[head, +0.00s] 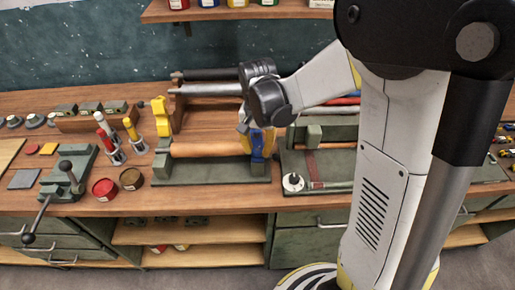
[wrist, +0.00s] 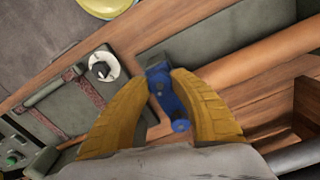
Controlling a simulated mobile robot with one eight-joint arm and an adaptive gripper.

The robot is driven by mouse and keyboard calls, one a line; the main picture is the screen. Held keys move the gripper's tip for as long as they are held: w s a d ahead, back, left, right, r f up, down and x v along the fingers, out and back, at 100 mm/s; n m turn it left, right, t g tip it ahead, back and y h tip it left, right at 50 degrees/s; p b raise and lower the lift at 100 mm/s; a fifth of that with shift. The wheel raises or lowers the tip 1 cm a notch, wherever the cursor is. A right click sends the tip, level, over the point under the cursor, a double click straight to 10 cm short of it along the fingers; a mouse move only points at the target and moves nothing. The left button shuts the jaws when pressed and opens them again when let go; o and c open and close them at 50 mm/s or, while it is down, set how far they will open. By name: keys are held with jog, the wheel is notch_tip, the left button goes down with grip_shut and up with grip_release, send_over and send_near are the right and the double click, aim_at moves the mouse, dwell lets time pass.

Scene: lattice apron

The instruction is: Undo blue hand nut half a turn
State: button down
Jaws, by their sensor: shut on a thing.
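The blue hand nut (head: 257,146) is at the right end of an orange-brown roller (head: 206,148) on a green-based fixture on the bench. It has a long lever-like shape, and its blue body (wrist: 171,102) shows between my fingers in the wrist view. My gripper (wrist: 165,80) has two ribbed yellow fingers, one on each side of the nut, closed on its upper part. The lower end of the nut shows free between the fingers. In the head view my wrist and fingers partly cover the nut.
A yellow handle-like part (head: 161,118) stands at the roller's left end. Red and yellow-topped tools, a red tin (head: 104,189) and a green vice (head: 72,172) stand on the left.

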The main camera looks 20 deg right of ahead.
aim_at(258, 150)
jog(key=shift+n+b, duration=0.35)
jog(key=shift+n, duration=2.55)
jog(key=c, duration=1.1)
grip_release()
jog(key=shift+o, duration=0.2)
notch_tip(258, 150, up, 12)
